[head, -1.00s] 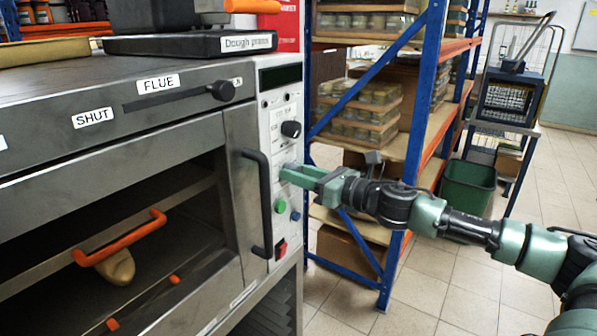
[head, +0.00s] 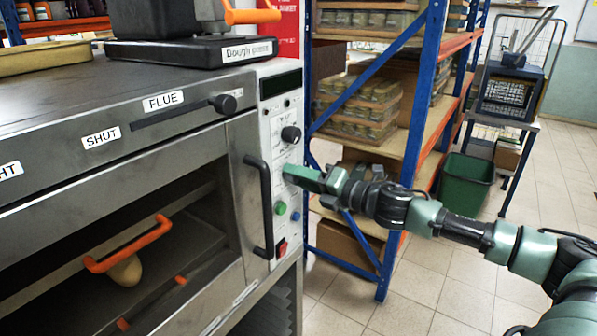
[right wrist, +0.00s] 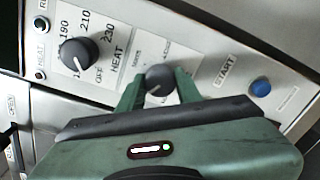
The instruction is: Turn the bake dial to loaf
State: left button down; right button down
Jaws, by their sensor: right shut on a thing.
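The bake dial (right wrist: 159,80) is a small dark round knob on the pale control panel (right wrist: 113,83), seen in the right wrist view. Small print surrounds it, too blurred to read, so I cannot tell which mark it points to. My right gripper (right wrist: 160,88) has one green finger on each side of the dial and is shut on it. In the head view my right gripper (head: 290,174) reaches the panel from the right and hides the dial. My left gripper is not in view.
A larger HEAT knob (right wrist: 80,54) sits beside the dial, and a blue START button (right wrist: 260,88) on the other side. In the head view, a black door handle (head: 261,205) stands left of my gripper. A green button (head: 280,208) lies below. Blue shelving (head: 425,110) stands behind.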

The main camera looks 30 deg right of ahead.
jog(key=m+p, duration=1.4)
jog(key=m, duration=1.3)
jog(key=shift+r+m+y+p, duration=0.1)
jog(key=shift+m+y+p, duration=0.25)
jog(key=shift+m+y, duration=0.05)
dwell(0.3)
jog(key=c, duration=1)
grip_release()
jog(key=shift+o, duration=0.2)
jog(key=shift+w, duration=0.1)
